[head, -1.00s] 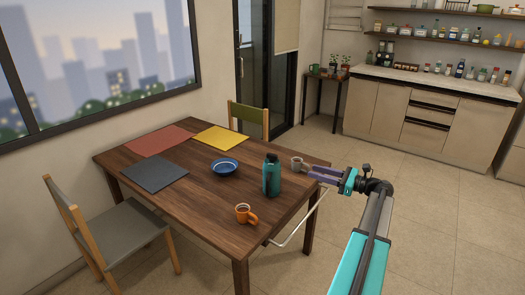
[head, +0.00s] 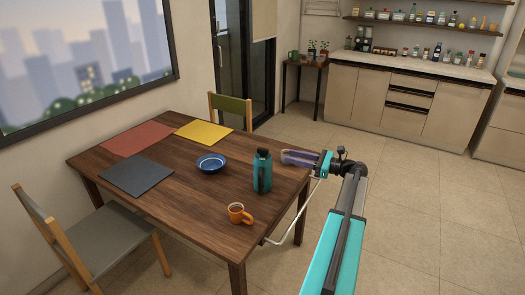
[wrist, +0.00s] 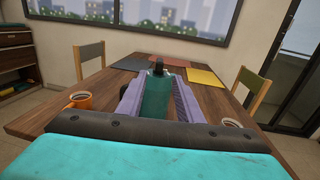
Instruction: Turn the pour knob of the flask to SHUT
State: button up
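The flask (head: 262,172) is teal with a dark top and stands upright near the table's right side. It also shows in the wrist view (wrist: 157,97), straight ahead, between the lines of my two purple fingers. The pour knob and any SHUT mark are too small to make out. My gripper (head: 284,157) is open and empty, just right of the flask in the head view. It also shows in the wrist view (wrist: 158,85). Whether the fingertips reach the flask's sides cannot be told.
An orange mug (head: 239,214) stands in front of the flask. A grey mug (wrist: 231,123) is right of my gripper in the wrist view. A blue bowl (head: 211,163) and several placemats (head: 137,175) lie on the wooden table (head: 190,205). Chairs stand at its sides; floor at right is clear.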

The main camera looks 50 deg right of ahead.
aim_at(263, 149)
jog(key=shift+w, duration=0.1)
jog(key=p+x, duration=0.4)
jog(key=x, duration=0.9)
jog(key=shift+w+a, duration=0.2)
grip_shut()
